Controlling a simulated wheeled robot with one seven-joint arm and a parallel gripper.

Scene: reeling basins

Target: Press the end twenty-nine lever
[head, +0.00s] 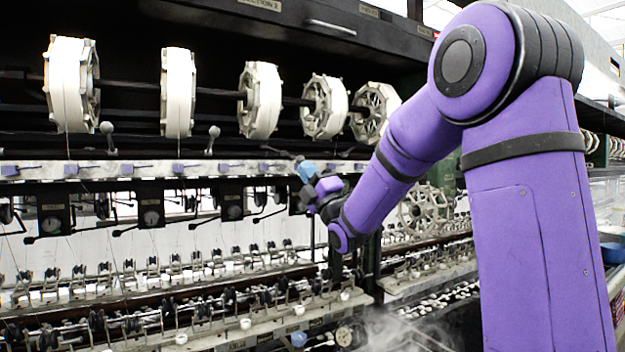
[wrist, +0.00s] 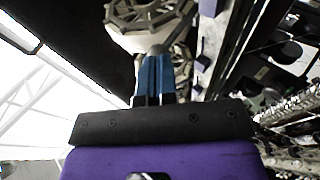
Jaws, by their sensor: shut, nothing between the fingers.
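My gripper (head: 304,168) is at the machine's rail, below the white reels, with its blue fingers shut and empty. The shut fingers also show in the wrist view (wrist: 155,58). A grey lever (head: 278,151) slants toward the fingertips, its end close to or against them; I cannot tell whether they touch. Two ball-ended levers stand upright on the left, one (head: 107,132) under the first reel and one (head: 213,135) further right. No number is readable, so I cannot tell which lever is end twenty-nine.
Several white reels (head: 260,100) hang above the rail (head: 130,168). Dark boxes with dials (head: 151,215) and thin arms are below it. Basins with rows of guides (head: 190,268) lie lower. Steam (head: 400,328) rises at the bottom. A reel (wrist: 150,15) is close beyond my fingertips.

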